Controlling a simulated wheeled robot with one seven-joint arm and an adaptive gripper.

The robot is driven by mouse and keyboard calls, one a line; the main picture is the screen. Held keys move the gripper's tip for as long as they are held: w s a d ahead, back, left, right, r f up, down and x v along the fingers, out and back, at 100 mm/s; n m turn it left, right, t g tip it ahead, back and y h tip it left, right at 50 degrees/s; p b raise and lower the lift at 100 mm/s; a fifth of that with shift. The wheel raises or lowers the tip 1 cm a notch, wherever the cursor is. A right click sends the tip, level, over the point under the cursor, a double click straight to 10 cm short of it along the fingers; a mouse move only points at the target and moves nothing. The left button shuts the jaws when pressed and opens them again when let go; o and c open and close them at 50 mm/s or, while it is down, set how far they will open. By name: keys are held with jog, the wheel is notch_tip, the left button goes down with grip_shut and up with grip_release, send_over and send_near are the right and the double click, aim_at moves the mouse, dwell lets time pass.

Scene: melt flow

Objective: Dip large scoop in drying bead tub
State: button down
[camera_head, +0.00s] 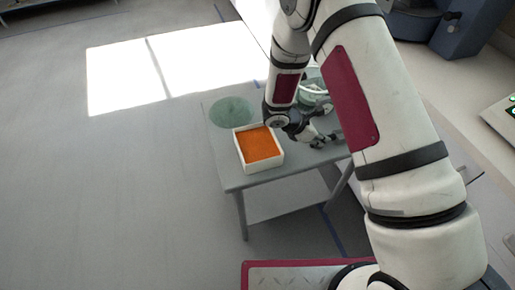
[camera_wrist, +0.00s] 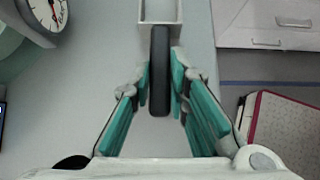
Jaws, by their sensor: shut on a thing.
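The drying bead tub (camera_head: 260,148) is a white square box filled with orange beads, near the front left of the grey table in the head view. My gripper (camera_head: 318,135) is just right of the tub, low over the table. In the wrist view, my gripper (camera_wrist: 163,75) is shut on the dark handle of the large scoop (camera_wrist: 159,95). The scoop's pale, square-edged head shows at the top edge and is partly cut off. I cannot make out the scoop in the head view. The tub is not recognisable in the wrist view.
A translucent green round item (camera_head: 231,111) lies on the table (camera_head: 240,182) behind the tub. A dial instrument (camera_wrist: 47,14) stands at the wrist view's top left. White drawers (camera_wrist: 270,25) are at its top right. Open floor lies left of the table.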

jog(key=shift+r, duration=0.15)
jog(key=shift+r+p, duration=1.3)
jog(key=shift+r, duration=1.3)
